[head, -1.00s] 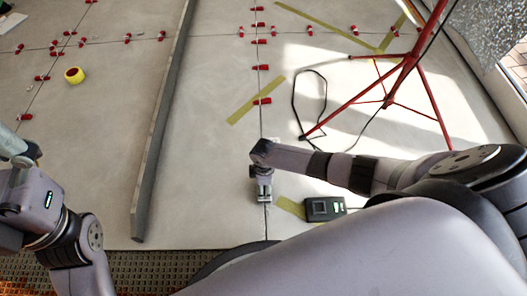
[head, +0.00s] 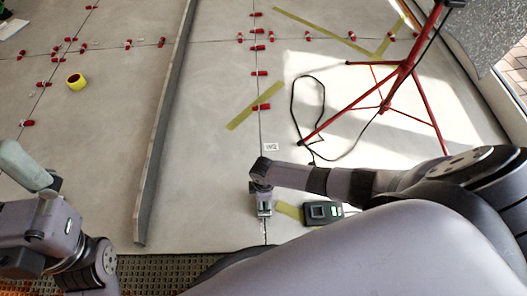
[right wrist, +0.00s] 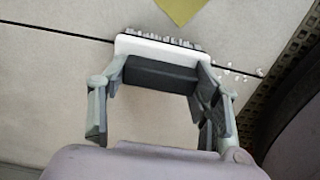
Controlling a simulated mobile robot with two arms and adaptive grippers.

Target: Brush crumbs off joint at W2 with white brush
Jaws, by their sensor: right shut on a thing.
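My right gripper (head: 264,208) is shut on the white brush (right wrist: 160,51), low over the floor joint (right wrist: 60,32) near the front edge of the tiles. In the right wrist view the brush's white body sits across the dark finger pads, its grey bristles facing away from me. White crumbs (right wrist: 240,73) lie along the joint, right of the brush. A small W2 label (head: 271,147) lies just right of the joint, beyond the gripper. I cannot tell whether the bristles touch the tile.
A dark device (head: 322,212) stands right of the gripper, by yellow tape (head: 289,210). A red tripod (head: 400,75) and black cable (head: 322,110) are farther right. A long grey straightedge (head: 165,130) lies left. Red clips (head: 261,106) line the joints.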

